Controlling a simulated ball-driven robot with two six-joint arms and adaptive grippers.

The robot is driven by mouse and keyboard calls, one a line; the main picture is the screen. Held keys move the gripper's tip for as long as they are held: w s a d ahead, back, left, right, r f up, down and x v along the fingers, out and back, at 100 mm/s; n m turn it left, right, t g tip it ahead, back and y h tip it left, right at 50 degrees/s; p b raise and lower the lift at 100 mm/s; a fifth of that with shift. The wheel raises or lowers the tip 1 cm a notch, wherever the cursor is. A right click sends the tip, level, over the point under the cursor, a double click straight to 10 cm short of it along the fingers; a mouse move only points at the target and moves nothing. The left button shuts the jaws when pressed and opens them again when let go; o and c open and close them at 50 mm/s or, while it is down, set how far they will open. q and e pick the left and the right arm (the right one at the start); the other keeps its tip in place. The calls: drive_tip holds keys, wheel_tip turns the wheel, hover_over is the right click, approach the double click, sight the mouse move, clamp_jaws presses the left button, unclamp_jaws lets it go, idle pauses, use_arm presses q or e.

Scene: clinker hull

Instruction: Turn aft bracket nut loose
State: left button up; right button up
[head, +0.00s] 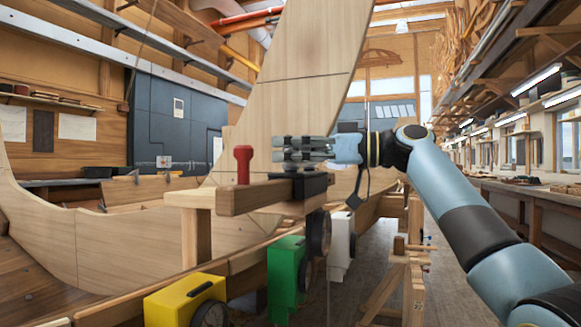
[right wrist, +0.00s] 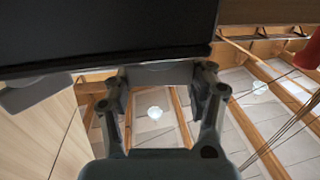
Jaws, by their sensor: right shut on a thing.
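The black bracket (head: 297,186) sits on a wooden beam (head: 250,196), beside the tall plank of the hull. My right gripper (head: 290,150) comes in from the right, level, just above the bracket. In the right wrist view the black bracket (right wrist: 110,30) fills the top left, and my right gripper (right wrist: 162,82) has one finger at each side of a grey part, the aft bracket nut (right wrist: 160,74), at its edge. The gripper is shut on it. In the head view the fingers hide the nut. My left gripper is not in view.
A red knob (head: 244,163) stands on the beam left of my right gripper. A yellow box (head: 185,302), a green box (head: 286,277) and a white box (head: 341,240) hang along the hull below. A wooden trestle (head: 405,290) stands under my right arm. The floor aisle at right looks clear.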

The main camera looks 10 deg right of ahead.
idle(0.5)
drive_tip(key=o, duration=1.2)
drive_tip(key=shift+d, duration=0.1)
drive_tip(key=v, duration=1.2)
